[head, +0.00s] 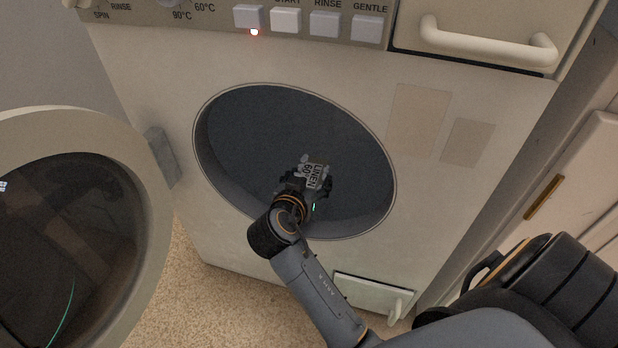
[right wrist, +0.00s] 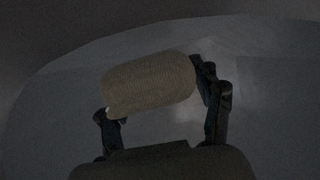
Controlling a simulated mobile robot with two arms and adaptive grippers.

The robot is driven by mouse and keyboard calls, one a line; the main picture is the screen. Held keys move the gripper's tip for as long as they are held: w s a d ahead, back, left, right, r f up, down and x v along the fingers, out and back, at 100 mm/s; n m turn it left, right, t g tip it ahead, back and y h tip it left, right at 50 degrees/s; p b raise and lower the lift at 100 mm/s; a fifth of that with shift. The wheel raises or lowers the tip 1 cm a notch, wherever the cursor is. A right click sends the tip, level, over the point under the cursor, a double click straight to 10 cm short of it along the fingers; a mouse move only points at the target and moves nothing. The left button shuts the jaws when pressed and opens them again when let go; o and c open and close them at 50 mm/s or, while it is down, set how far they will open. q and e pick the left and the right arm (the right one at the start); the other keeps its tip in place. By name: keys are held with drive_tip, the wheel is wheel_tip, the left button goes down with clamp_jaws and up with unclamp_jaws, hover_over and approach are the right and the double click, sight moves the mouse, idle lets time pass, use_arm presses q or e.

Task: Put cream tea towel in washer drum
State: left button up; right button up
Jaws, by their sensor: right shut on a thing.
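My right gripper (head: 308,184) reaches through the round opening of the washer drum (head: 255,125), which is dark grey inside. It is shut on the cream tea towel (right wrist: 150,83), a rolled, rounded bundle that looks tan in the dim right wrist view. There the towel sits between the two fingers, with the pale drum wall around it. My left gripper is not in view.
The round washer door (head: 150,190) stands open at the left. A control panel with several buttons (head: 286,20) and a drawer handle (head: 490,46) are above the opening. A small hatch (head: 370,293) is low on the front. Speckled floor (head: 235,300) shows below.

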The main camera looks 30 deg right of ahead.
drive_tip(key=shift+f, duration=0.35)
drive_tip(key=o, duration=1.2)
drive_tip(key=shift+c, duration=0.2)
